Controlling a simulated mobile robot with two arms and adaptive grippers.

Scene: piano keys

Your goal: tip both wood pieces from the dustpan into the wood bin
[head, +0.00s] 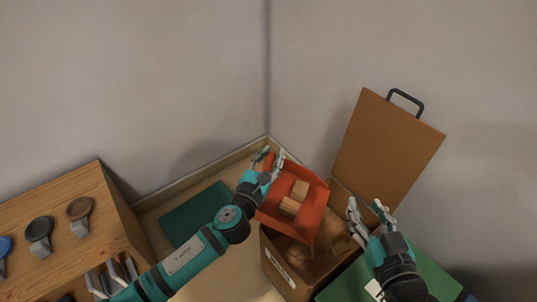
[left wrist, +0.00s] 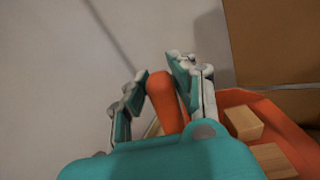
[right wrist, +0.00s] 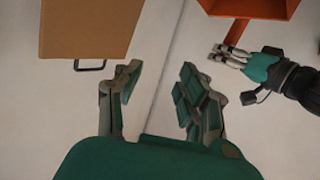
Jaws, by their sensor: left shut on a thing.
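The orange-red dustpan (head: 317,207) is held over the wood bin, and its edge shows in the left wrist view (left wrist: 290,130). Two pale wood pieces (head: 300,190) (head: 290,206) lie in the pan; both also show in the left wrist view (left wrist: 243,122) (left wrist: 272,160). My left gripper (head: 268,162) is shut on the dustpan handle (left wrist: 165,100). The brown wood bin (head: 296,285) has a white label and an open top, partly hidden by the pan. My right gripper (head: 368,212) is open and empty, right of the bin; its fingers are apart in the right wrist view (right wrist: 158,90).
A brown panel with a black handle (head: 388,145) stands against the wall behind the bin. A green surface (head: 430,275) lies right of the bin. A wooden rack (head: 60,215) with hanging tools stands left. A dark green mat (head: 190,215) lies between rack and bin.

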